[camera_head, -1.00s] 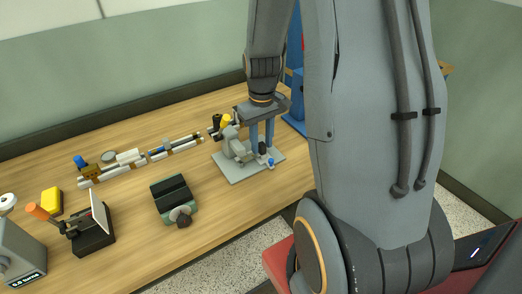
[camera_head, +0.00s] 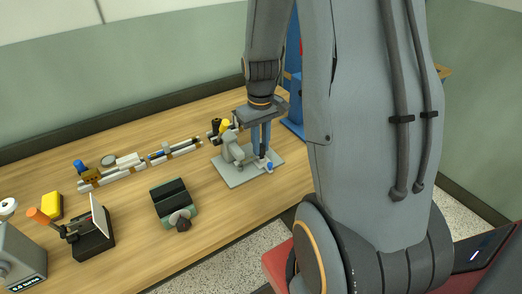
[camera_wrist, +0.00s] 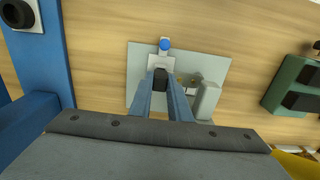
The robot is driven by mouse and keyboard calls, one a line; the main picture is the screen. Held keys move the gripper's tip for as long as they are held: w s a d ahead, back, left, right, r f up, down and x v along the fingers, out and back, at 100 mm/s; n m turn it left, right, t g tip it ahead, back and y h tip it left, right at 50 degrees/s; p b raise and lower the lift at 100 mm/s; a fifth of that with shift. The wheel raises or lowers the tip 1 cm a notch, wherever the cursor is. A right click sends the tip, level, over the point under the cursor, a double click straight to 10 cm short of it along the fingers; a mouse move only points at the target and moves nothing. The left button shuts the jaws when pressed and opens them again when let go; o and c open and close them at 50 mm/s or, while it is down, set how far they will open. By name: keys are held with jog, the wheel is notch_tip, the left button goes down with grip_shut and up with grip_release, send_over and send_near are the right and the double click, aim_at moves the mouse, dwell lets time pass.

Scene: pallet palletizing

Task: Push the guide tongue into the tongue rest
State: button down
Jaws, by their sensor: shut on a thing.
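My gripper (camera_wrist: 161,82) has its two blue fingers shut on a small black block (camera_wrist: 160,75) above a pale grey base plate (camera_wrist: 213,66). In the head view my gripper (camera_head: 262,150) points down over the right half of that plate (camera_head: 237,177). A light grey piece with a blue knob (camera_wrist: 165,45) reaches from the block toward the plate's far edge in the wrist view; the knob also shows in the head view (camera_head: 269,165). I cannot tell which part is the guide tongue or the tongue rest, as my fingers hide some of the fixture.
A green and black block (camera_head: 174,199) lies further left. A blue frame (camera_wrist: 40,60) stands on the other side. Bare wood lies in front of the plate.

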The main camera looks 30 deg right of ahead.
jog(key=shift+r+p, duration=1.6)
jog(key=shift+r, duration=0.45)
jog(key=c, duration=2.3)
grip_release()
grip_shut()
jog(key=shift+f, duration=0.1)
